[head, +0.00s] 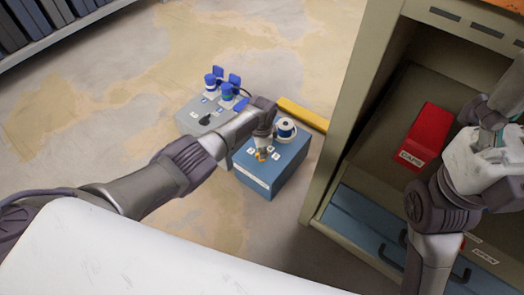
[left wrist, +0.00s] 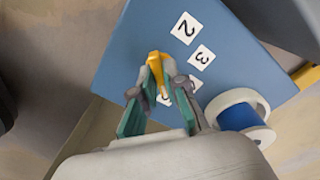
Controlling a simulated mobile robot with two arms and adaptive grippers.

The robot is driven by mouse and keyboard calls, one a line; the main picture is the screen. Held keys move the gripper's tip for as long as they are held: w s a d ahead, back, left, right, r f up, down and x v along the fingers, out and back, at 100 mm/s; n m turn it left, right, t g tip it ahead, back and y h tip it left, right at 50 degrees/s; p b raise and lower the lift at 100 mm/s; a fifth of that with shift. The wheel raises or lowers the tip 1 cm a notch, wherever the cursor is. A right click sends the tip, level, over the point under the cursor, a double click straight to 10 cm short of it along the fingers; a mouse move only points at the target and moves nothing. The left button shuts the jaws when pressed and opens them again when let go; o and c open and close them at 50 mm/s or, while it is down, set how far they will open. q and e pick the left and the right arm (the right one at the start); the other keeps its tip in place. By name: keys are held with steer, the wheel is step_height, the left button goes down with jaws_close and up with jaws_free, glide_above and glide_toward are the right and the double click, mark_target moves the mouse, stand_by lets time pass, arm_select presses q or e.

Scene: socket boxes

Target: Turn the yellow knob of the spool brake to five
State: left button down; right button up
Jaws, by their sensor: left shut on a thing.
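The spool brake is a blue box (head: 262,180) on the floor, with a white spool holding blue line (head: 286,129) on top at its far right corner. The spool also shows in the left wrist view (left wrist: 240,117). The yellow knob (head: 261,157) is on the box's top among white number tiles. In the left wrist view, my left gripper (left wrist: 160,75) is shut on the yellow knob (left wrist: 155,62). My right gripper (head: 508,135) is at the right edge, partly cut off.
A grey box (head: 190,120) with blue plugs stands left of the blue box, partly behind my left arm. A yellow bar (head: 302,115) lies behind. An open cabinet (head: 350,110) stands close on the right, holding a red box (head: 426,136). Floor at left is clear.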

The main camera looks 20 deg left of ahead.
arm_select(q)
steer(key=shift+m, duration=0.6)
steer(key=c, duration=1.2)
jaws_free()
step_height(320, 180, up, 12)
steer(key=shift+s+f, duration=0.1)
